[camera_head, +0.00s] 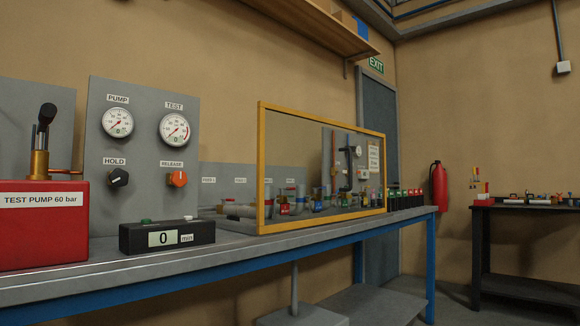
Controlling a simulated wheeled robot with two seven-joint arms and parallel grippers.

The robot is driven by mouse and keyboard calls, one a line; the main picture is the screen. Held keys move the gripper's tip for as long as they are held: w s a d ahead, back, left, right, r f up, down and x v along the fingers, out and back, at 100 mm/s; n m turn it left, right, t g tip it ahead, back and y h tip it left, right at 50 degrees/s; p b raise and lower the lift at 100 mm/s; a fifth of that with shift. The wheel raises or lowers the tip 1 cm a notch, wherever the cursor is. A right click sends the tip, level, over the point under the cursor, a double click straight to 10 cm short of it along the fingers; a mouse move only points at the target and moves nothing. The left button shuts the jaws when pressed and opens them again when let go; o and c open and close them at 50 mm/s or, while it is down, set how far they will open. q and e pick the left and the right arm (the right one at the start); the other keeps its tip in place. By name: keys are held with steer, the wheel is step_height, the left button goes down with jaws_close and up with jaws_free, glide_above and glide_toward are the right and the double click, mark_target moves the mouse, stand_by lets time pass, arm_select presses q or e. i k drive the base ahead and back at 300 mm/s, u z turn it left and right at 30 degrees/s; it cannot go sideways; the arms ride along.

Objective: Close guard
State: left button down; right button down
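The guard (262,165) is a clear panel in a yellow frame. It stands upright on the grey bench (250,253), right of the gauge panel (142,195). Through its pane I see small valves and coloured fittings, a grey board and pipework. Whether it is fully closed cannot be told from this view. Neither of my grippers shows in the head view.
A red test pump (40,235) and a black display box reading 0 (166,237) stand on the bench at left. A fire extinguisher (439,187) hangs by the door (378,150). A dark table (530,207) with small parts stands at right. Floor shows between bench and table.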

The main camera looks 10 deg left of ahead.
mark_target(262, 230)
steer(key=z, duration=0.35)
steer(key=i, duration=0.85)
steer(key=u, duration=0.15)
